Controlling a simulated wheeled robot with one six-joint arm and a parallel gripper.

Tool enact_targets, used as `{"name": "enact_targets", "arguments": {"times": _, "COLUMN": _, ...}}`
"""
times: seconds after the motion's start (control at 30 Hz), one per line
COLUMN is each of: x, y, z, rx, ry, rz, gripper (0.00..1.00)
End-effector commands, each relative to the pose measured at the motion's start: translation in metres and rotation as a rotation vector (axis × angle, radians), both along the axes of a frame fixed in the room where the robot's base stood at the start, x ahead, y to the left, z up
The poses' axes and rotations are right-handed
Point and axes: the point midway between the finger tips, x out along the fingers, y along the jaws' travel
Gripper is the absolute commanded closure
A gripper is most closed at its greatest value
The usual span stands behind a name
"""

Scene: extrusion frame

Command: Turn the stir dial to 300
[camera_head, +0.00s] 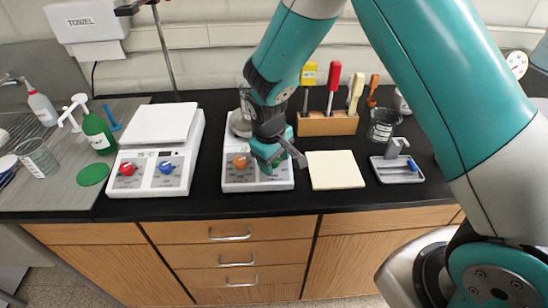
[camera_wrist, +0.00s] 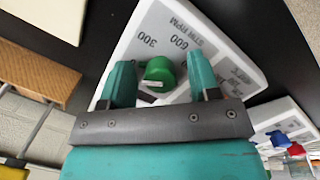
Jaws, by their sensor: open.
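The stir dial (camera_wrist: 160,70) is a green round knob on a pale panel marked STIR RPM, with 300 and 600 printed beside it in the wrist view. A small white mark shows on its lower edge; which number it points at I cannot tell. My gripper (camera_wrist: 162,80) is open, with one teal finger on each side of the dial; whether they touch it is unclear. In the head view, my gripper (camera_head: 272,162) is over the right front of the white hotplate (camera_head: 240,182), hiding most of the stir dial. An orange dial (camera_head: 240,161) sits to its left.
Another white hotplate (camera_head: 160,123) with red and blue dials stands to the left. A cream pad (camera_head: 335,170) lies close on the right, then a small grey tray (camera_head: 397,172). A wooden tool rack (camera_head: 328,124) and a glass beaker (camera_head: 383,125) stand behind.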

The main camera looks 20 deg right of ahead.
Motion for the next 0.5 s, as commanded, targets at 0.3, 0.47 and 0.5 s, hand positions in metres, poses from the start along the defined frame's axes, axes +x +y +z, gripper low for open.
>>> {"name": "enact_targets", "arguments": {"times": 0.3, "x": 0.0001, "y": -0.0001, "z": -0.0001, "rx": 0.000, "ry": 0.000, "rz": 0.000, "gripper": 0.69}}
{"name": "enact_targets", "arguments": {"times": 0.47, "x": 0.0000, "y": -0.0001, "z": 0.0000, "rx": 0.000, "ry": 0.000, "rz": 0.000, "gripper": 0.93}}
{"name": "enact_targets", "arguments": {"times": 0.5, "x": 0.0001, "y": -0.0002, "z": 0.0001, "rx": 0.000, "ry": 0.000, "rz": -0.001, "gripper": 0.93}}
